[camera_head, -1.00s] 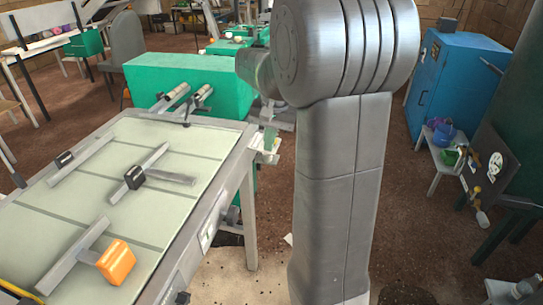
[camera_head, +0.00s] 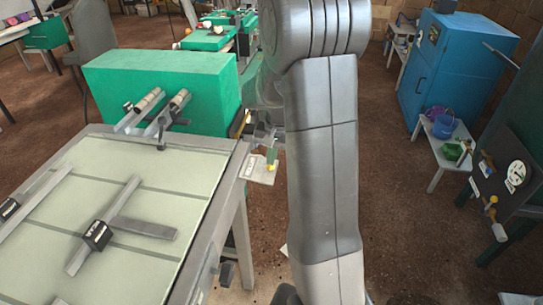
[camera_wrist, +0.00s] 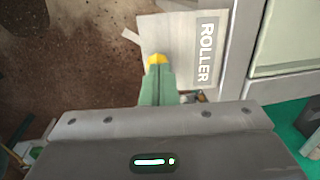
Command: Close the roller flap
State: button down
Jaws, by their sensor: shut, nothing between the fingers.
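The roller flap (camera_head: 256,171) is a small light grey plate that sticks out from the table's right edge near its far corner. In the wrist view the flap (camera_wrist: 180,32) carries the word ROLLER and lies beside the grey table frame. My gripper (camera_head: 271,166) is at the flap's right part. In the wrist view my gripper (camera_wrist: 157,60) shows green fingers with a yellow tip, shut and empty, over the flap's lower left part. I cannot tell whether the tip touches the plate. The fingers hide part of the flap, and its hinge is not clear.
The pale-topped table (camera_head: 152,196) holds grey bars with black blocks. A green machine body (camera_head: 165,85) stands behind it, close to my arm. A blue cabinet (camera_head: 455,70) and a small bench (camera_head: 436,150) stand at the right. The brown floor between is mostly free.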

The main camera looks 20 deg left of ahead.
aim_at(276, 168)
jog(key=shift+f, duration=0.1)
jog(key=f+y+b, duration=0.1)
jog(key=b, duration=0.1)
jog(key=d+f+y+b, duration=0.1)
jog(key=b, duration=0.2)
jog(key=f+y+b, duration=0.1)
jog(key=f+b, duration=0.1)
jog(key=shift+w+d+f+g+y, duration=0.1)
jog(key=shift+w+d+g+y, duration=0.1)
jog(key=shift+w+g+y, duration=0.15)
jog(key=a+f+g+y+b, duration=0.1)
jog(key=f+y+b, duration=0.3)
jog(key=b, duration=0.7)
jog(key=s+a+f+g+y+b, duration=0.1)
jog(key=f+y+b, duration=0.4)
jog(key=b, duration=0.6)
jog(key=shift+s+a+f+g+y, duration=0.2)
jog(key=shift+a+g+y, duration=0.25)
jog(key=shift+a+y, duration=0.6)
